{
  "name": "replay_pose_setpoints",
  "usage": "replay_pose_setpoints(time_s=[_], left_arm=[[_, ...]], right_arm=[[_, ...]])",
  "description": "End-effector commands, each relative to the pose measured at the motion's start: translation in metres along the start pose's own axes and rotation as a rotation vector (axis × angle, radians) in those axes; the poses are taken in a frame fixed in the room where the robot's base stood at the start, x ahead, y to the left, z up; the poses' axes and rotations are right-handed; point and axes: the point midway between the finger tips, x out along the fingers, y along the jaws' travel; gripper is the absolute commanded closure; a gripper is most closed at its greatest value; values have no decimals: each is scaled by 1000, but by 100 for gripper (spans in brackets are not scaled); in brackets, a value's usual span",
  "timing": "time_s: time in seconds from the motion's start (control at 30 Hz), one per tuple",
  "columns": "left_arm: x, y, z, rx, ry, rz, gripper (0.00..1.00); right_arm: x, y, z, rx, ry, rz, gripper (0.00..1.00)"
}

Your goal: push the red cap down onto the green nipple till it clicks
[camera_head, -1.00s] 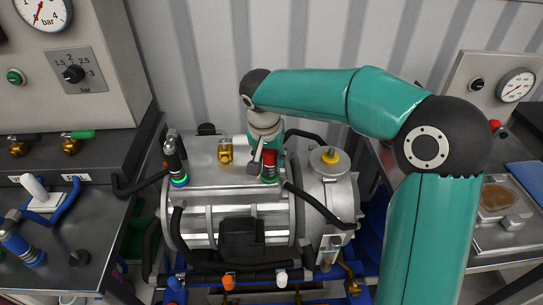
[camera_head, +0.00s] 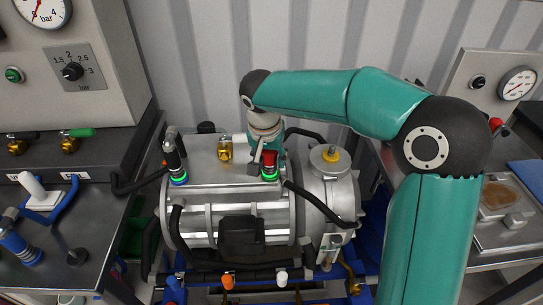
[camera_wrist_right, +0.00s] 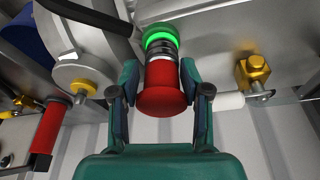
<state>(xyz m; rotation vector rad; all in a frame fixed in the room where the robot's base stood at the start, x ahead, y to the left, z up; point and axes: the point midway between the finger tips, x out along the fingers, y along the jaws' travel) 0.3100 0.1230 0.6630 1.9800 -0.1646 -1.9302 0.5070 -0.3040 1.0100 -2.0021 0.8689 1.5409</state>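The red cap (camera_head: 269,157) stands upright over the green nipple (camera_head: 270,176) on top of the silver drive unit, with a dark ribbed part between them. In the right wrist view the cap (camera_wrist_right: 161,88) shows with its wide end towards me and the brightly lit green ring (camera_wrist_right: 160,38) beyond it. My right gripper (camera_head: 266,152) is at the cap from above; in the wrist view its two fingers (camera_wrist_right: 160,70) flank the cap and appear closed on it. My left gripper is not in view.
A second fitting (camera_head: 175,160) with a lit green ring stands left on the drive unit (camera_head: 210,182). A brass valve (camera_head: 225,148) is between them. A black hose (camera_head: 318,208) runs close on the right. A yellow-capped port (camera_head: 330,154) is further right.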

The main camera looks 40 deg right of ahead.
Motion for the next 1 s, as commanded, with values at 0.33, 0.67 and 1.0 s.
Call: replay_pose_setpoints(time_s=[0.33, 0.67, 1.0], left_arm=[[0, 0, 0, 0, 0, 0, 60], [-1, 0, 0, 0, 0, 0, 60], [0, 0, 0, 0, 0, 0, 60]], right_arm=[[0, 0, -1, 1, 1, -1, 27], [-20, -1, -1, 2, 4, -4, 27], [-86, 0, 0, 1, 4, -5, 27]])
